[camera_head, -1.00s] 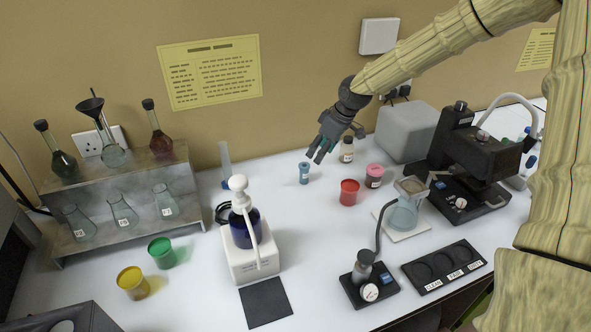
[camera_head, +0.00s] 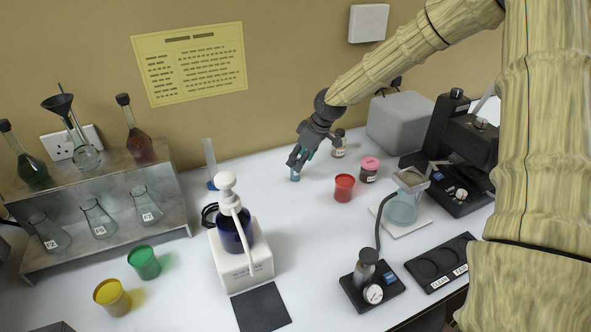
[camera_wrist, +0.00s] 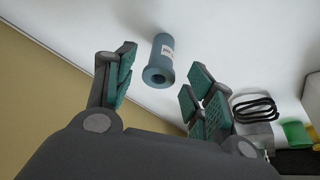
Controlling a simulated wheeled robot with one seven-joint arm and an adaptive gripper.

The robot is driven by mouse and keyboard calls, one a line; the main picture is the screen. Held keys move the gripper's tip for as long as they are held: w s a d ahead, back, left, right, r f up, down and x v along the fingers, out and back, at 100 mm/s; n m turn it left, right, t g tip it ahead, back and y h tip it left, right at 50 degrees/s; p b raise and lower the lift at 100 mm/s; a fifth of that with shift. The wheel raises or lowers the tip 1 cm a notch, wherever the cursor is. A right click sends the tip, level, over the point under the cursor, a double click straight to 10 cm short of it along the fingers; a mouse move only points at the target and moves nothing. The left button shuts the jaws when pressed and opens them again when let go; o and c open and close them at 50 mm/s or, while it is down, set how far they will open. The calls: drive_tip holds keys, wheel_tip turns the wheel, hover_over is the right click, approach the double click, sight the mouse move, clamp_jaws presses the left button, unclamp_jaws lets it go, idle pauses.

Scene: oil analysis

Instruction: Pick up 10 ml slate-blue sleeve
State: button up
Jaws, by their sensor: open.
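The slate-blue sleeve (camera_head: 295,175) stands on the white bench near the back wall, mostly hidden by my gripper in the head view. In the wrist view the sleeve (camera_wrist: 159,62) is a blue-grey cylinder with a hole in its near end and a small white label whose text is too small to read. My gripper (camera_head: 299,164) is close to the sleeve's upper part. In the wrist view my gripper (camera_wrist: 160,82) is open, with its teal-padded fingers on either side of the sleeve and visible gaps to it.
A red cup (camera_head: 344,188), a pink-capped jar (camera_head: 369,170) and a small bottle (camera_head: 339,145) stand to the right. A graduated cylinder (camera_head: 210,163) and a blue dispenser bottle (camera_head: 234,233) are to the left. The bench between dispenser and sleeve is clear.

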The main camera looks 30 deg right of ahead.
drive_tip(key=shift+p+x, duration=1.1)
drive_tip(key=shift+x, duration=2.4)
drive_tip(key=shift+w+a+r, duration=0.1)
drive_tip(key=c, duration=1.1)
